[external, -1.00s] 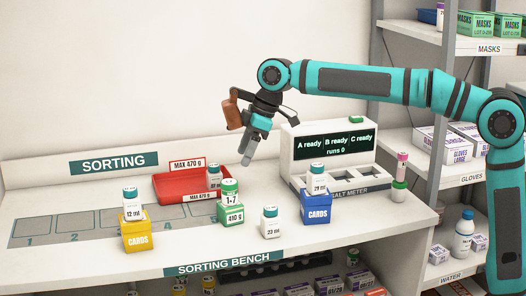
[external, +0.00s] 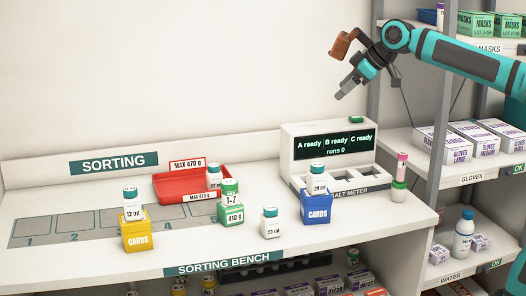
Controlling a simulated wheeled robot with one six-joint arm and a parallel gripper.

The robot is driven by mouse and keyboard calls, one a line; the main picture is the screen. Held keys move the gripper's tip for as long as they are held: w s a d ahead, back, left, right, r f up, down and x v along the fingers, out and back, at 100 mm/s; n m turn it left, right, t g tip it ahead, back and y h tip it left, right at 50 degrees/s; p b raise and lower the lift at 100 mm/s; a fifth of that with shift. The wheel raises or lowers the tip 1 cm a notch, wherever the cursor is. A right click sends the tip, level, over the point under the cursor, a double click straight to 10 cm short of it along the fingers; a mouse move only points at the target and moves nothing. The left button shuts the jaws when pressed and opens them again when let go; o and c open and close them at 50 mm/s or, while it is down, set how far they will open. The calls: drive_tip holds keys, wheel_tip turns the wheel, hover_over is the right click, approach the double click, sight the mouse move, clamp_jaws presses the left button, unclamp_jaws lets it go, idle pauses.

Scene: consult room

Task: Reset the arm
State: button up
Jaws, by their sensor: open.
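My gripper (external: 345,88) is at the upper right in the external view, raised in the air above the salt meter. It points down and to the left and holds nothing. It is open, and it is well apart from the bench and everything on it. My teal arm reaches in from the right edge, in front of the shelves.
The sorting bench (external: 80,262) carries a red tray (external: 175,188), a yellow card box (external: 138,236), a green box (external: 230,212), a white bottle (external: 270,224), a blue card box (external: 316,208) and the salt meter (external: 300,150). Shelves (external: 470,180) stand right. Air above the bench is clear.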

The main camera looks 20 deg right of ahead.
drive_tip(key=s+d+r+m+t+h, duration=0.15)
drive_tip(key=s+d, duration=0.25)
drive_tip(key=d, duration=0.4)
drive_tip(key=s+d+r+m+t, duration=0.25)
drive_tip(key=s+d, duration=0.25)
drive_tip(key=d, duration=0.3)
drive_tip(key=s+d+r+m+t+h, duration=0.1)
drive_tip(key=s+d+r+t, duration=0.2)
drive_tip(key=d, duration=0.5)
drive_tip(key=s+d+f+m+t+h, duration=0.1)
drive_tip(key=d+f+m+t, duration=0.1)
drive_tip(key=f, duration=0.5)
drive_tip(key=s+d+f+m+t+h, duration=0.1)
drive_tip(key=d+f+m+t+h, duration=0.1)
drive_tip(key=d+f+m, duration=0.2)
wheel_tip(320, 180, down, 4)
drive_tip(key=d, duration=0.2)
drive_tip(key=shift+s+d, duration=0.25)
drive_tip(key=shift+d, duration=0.1)
drive_tip(key=shift+r+h, duration=0.1)
drive_tip(key=shift+h, duration=0.15)
